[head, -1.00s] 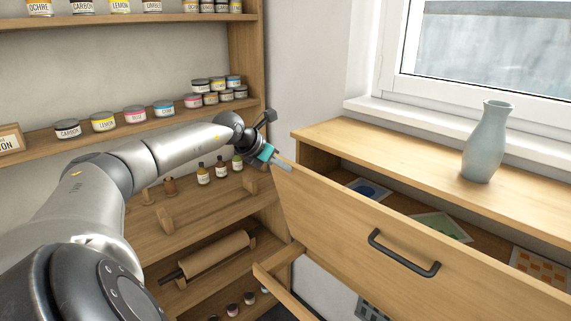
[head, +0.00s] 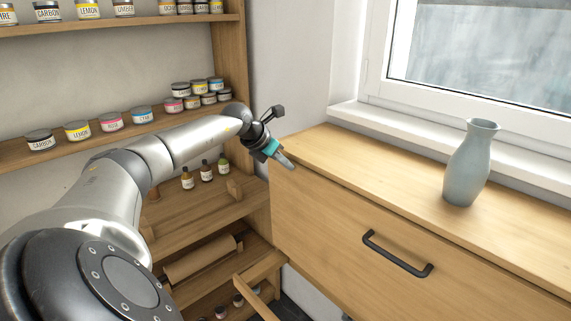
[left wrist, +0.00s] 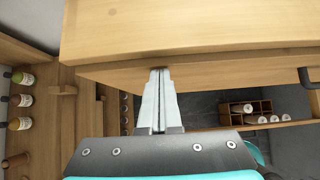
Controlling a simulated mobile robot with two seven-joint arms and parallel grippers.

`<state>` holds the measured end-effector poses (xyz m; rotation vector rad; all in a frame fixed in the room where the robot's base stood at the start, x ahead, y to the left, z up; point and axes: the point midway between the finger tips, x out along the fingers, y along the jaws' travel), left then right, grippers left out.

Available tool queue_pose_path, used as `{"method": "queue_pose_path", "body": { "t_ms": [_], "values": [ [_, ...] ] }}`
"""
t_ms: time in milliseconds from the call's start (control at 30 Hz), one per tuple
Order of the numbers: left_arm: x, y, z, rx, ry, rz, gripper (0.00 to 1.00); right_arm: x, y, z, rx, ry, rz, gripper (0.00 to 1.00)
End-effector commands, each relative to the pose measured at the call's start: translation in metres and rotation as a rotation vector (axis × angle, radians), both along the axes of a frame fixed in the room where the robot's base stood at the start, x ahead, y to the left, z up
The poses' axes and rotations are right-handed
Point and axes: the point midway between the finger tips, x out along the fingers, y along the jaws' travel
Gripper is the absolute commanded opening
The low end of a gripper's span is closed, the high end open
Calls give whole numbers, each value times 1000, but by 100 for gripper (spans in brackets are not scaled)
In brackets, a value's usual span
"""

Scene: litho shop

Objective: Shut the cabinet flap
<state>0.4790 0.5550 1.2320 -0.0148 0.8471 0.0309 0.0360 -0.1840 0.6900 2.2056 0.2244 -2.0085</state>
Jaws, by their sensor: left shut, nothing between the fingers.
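The cabinet flap (head: 335,225) is a wide wooden front with a dark bar handle (head: 397,254). It stands upright, and its upper edge meets the cabinet top (head: 400,180) with no opening visible. My left gripper (head: 289,163) is shut and empty at the flap's upper left corner. In the left wrist view its fingertips (left wrist: 160,75) reach the flap front (left wrist: 220,68), just under the top's edge; they look to be touching it. The handle also shows at the right of that view (left wrist: 308,78). My right gripper is not in view.
A blue-grey vase (head: 468,165) stands upright on the cabinet top. Wooden shelves with ink jars (head: 112,122) and small bottles (head: 206,171) are at the left. A lower wooden panel (head: 262,268) juts out near the cabinet's lower left.

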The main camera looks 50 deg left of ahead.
Motion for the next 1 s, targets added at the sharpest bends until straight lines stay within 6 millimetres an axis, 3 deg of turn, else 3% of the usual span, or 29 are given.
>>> {"method": "queue_pose_path", "body": {
  "t_ms": [567, 1000],
  "values": [
    [-2, 1, 1, 1, 1, 1, 0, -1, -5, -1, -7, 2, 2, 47],
    [-29, 2, 29, 8, 3, 2, 0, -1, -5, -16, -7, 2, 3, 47]
  ]
}}
